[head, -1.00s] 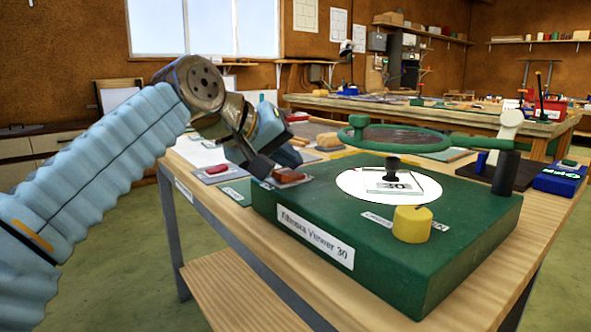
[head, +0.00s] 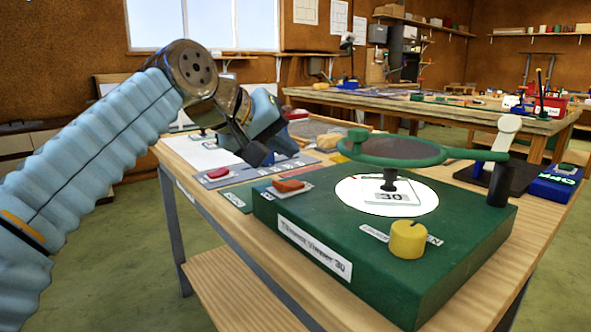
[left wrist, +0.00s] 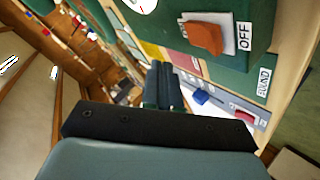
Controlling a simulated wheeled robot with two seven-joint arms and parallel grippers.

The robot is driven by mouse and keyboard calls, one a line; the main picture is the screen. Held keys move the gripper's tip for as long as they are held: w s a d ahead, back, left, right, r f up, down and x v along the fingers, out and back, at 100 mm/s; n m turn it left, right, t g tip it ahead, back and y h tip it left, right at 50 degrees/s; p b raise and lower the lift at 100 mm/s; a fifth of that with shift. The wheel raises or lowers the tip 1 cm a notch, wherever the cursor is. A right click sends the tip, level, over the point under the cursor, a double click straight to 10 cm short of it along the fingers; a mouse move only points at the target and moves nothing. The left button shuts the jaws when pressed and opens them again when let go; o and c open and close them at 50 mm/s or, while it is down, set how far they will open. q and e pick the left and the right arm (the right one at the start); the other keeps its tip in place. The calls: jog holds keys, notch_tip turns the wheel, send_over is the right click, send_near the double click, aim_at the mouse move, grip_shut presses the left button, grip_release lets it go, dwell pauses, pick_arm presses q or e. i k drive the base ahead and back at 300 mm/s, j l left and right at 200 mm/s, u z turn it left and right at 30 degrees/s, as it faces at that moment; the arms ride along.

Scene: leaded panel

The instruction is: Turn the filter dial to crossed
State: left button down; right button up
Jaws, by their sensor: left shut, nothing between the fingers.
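The green viewer box (head: 330,235) stands on the wooden table, with a yellow knob (head: 408,239) on its front right, probably the filter dial. The label beside the knob is too small to read. A round dark filter in a green ring (head: 390,150) is held over the white disc (head: 350,198), which carries a "30" plate. An orange-red rocker switch (head: 289,185) sits at the box's left corner; the left wrist view shows this switch (left wrist: 203,38) beside an "OFF" label. My left gripper (head: 262,157) is shut and empty, behind and left of the switch, apart from the knob. Its closed fingers (left wrist: 163,85) show in the left wrist view.
A grey strip with a red button (head: 218,173) lies left of the box. Another workbench (head: 440,108) is behind. The space above the knob is clear.

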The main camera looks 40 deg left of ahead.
aim_at(408, 238)
jog(key=k+j, duration=0.1)
jog(key=k, duration=0.9)
